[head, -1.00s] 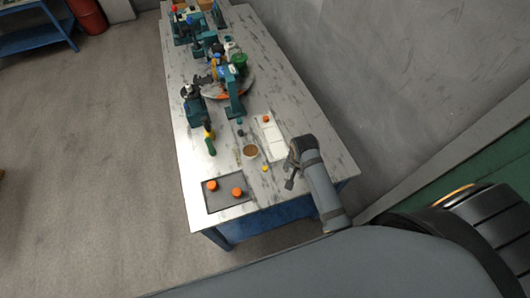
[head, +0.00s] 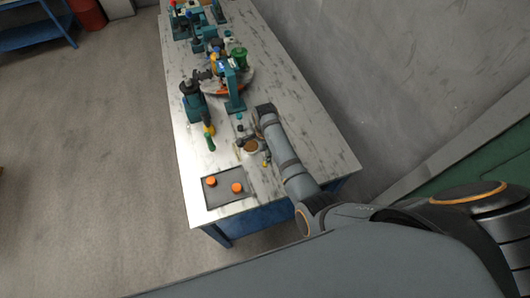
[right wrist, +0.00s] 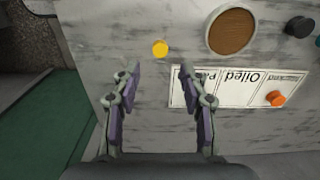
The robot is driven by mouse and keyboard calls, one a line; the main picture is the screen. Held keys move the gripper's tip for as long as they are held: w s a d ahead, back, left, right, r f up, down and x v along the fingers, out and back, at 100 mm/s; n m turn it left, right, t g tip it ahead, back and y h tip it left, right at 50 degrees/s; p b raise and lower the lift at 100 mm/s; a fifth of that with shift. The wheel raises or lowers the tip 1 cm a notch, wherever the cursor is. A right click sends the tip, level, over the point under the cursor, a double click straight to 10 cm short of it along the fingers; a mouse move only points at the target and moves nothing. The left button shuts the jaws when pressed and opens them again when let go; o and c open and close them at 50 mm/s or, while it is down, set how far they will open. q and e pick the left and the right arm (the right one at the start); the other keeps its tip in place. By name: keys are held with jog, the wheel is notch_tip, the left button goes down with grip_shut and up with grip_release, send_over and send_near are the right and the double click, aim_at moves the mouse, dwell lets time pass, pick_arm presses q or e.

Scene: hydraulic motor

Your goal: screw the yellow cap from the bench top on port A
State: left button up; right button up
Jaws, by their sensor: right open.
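The yellow cap (right wrist: 160,48) lies on the bench top, small and round. In the right wrist view it sits just beyond my right gripper's fingertips (right wrist: 160,70), roughly centred between them and not held. In the head view the yellow cap (head: 265,164) is a tiny spot beside my right arm. My right gripper is open and empty above the bench. The motor assembly (head: 222,68) stands farther up the bench on a round orange-edged base. Port A cannot be made out at this size. My left gripper is not in view.
A round brown-filled bowl (right wrist: 232,31) is right of the cap. A white labelled card (right wrist: 235,88) carries an orange cap (right wrist: 276,98). A dark cap (right wrist: 299,27) lies near. A grey tray (head: 224,196) holds two orange caps. A green-and-yellow-handled tool (head: 209,138) lies left.

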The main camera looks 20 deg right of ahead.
notch_tip(320, 180, down, 6)
jog(key=b, duration=0.4)
jog(key=shift+f, duration=0.5)
dwell(0.3)
grip_shut()
jog(key=shift+r, duration=0.1)
